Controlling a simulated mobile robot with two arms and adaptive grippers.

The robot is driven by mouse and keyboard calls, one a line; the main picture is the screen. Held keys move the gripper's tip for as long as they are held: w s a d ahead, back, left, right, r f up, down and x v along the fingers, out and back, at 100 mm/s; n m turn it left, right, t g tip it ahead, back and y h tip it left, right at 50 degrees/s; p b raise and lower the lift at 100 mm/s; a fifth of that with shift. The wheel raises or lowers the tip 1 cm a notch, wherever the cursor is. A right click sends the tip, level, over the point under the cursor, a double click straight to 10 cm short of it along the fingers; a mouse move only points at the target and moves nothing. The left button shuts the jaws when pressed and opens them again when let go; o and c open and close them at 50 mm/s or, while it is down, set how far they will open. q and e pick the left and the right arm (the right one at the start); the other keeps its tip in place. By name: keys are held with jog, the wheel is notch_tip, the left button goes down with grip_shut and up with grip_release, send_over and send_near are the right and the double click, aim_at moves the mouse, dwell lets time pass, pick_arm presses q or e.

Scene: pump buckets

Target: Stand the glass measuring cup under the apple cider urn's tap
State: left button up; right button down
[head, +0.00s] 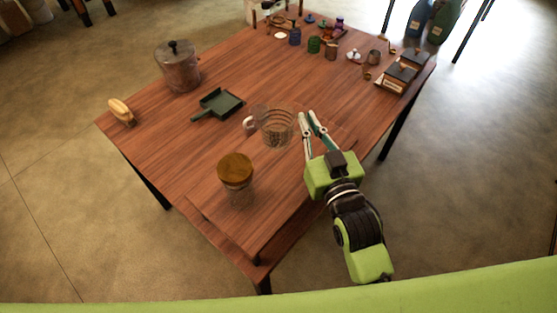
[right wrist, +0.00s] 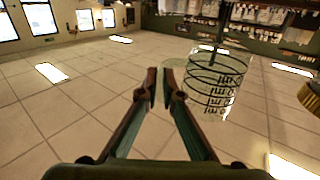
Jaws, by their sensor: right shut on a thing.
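The glass measuring cup (head: 277,128), clear with dark markings, is at the middle of the table, just left of my right gripper (head: 306,114). It shows large and slightly tilted in the right wrist view (right wrist: 218,85), right of the fingertips (right wrist: 161,72). My right gripper is shut on the cup; the exact grip point is hard to make out. I cannot tell whether the cup touches the table. A large see-through vessel with a dark knobbed lid (head: 178,70), seemingly the urn, stands at the table's far left. I cannot make out its tap. My left gripper is out of view.
A jar with a wooden lid (head: 235,172) stands near the front of the wooden table (head: 160,140). A dark green dustpan-like tray (head: 217,104) lies between urn and cup. A brush-like thing (head: 121,111) is at the left edge. Small containers and dark boxes (head: 402,75) fill the far side.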

notch_tip(320, 180, down, 10)
jog(key=shift+w+r+p, duration=0.1)
jog(key=shift+w+p, duration=0.05)
jog(key=shift+p, duration=0.25)
jog(key=c, duration=2.2)
grip_release()
jog(key=shift+f, duration=0.2)
